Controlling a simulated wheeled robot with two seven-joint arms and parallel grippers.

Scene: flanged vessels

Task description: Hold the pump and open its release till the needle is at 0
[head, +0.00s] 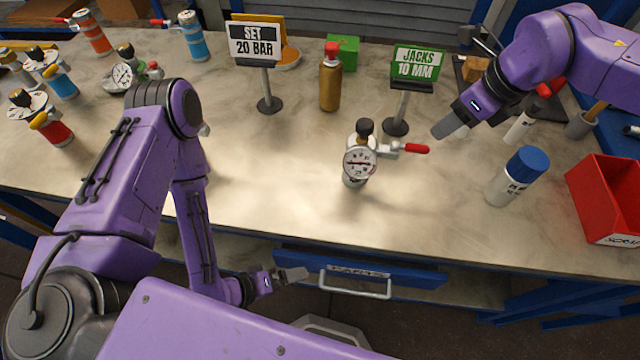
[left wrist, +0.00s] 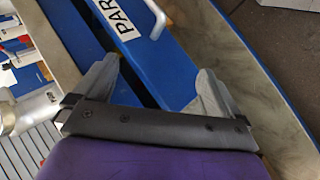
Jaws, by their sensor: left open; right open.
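A small metal pump with a round white gauge (head: 360,162) stands upright in the middle of the table. It has a black knob (head: 365,127) on top and a red-tipped lever (head: 416,148) pointing right. A dark needle lies across the dial; its reading is too small to tell. My right gripper (head: 450,128) is open and empty, above the table to the upper right of the lever and apart from it. My left gripper (head: 292,274) is low by the table's front edge, near the drawer; in the left wrist view its spread fingers (left wrist: 150,88) are empty.
A blue-capped spray can (head: 515,177) and a red bin (head: 606,200) stand right. Behind the pump are a green JACKS 10 MM sign (head: 415,63), a brass bottle (head: 330,78) and a SET 20 BAR sign (head: 254,42). Several gauged vessels stand far left. A drawer handle (head: 355,287) juts out in front.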

